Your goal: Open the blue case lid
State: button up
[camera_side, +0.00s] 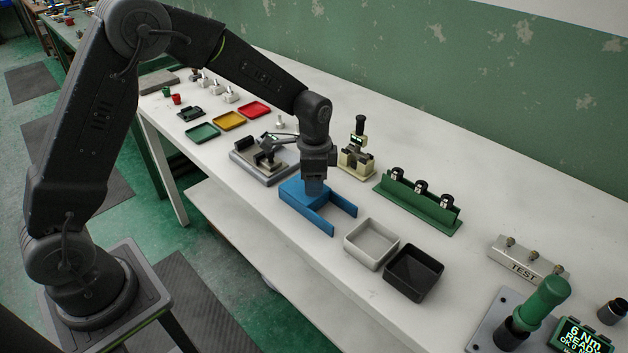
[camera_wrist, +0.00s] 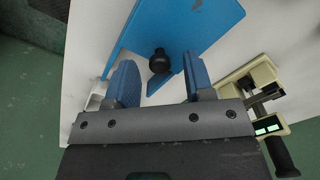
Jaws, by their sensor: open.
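The blue case (camera_side: 296,196) lies on the white bench in the side view, with two blue arms reaching toward the lower right and bare bench between them. My gripper (camera_side: 316,188) points straight down over its middle and hides part of it. In the wrist view, a flat blue surface (camera_wrist: 185,22) of the case fills the top middle. A round black knob (camera_wrist: 159,61) shows at its edge. My gripper (camera_wrist: 157,70) has its two blue-padded fingers apart, one on each side of the knob, holding nothing. I cannot tell whether they touch the case.
A cream device (camera_side: 357,160) stands behind the case and a grey fixture (camera_side: 247,169) stands to its left. A light grey tray (camera_side: 349,258) and a black tray (camera_side: 391,289) sit to its lower right. A green rack (camera_side: 452,230) stands farther right.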

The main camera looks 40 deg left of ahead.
jog(key=shift+f, duration=0.25)
grip_shut()
dwell(0.3)
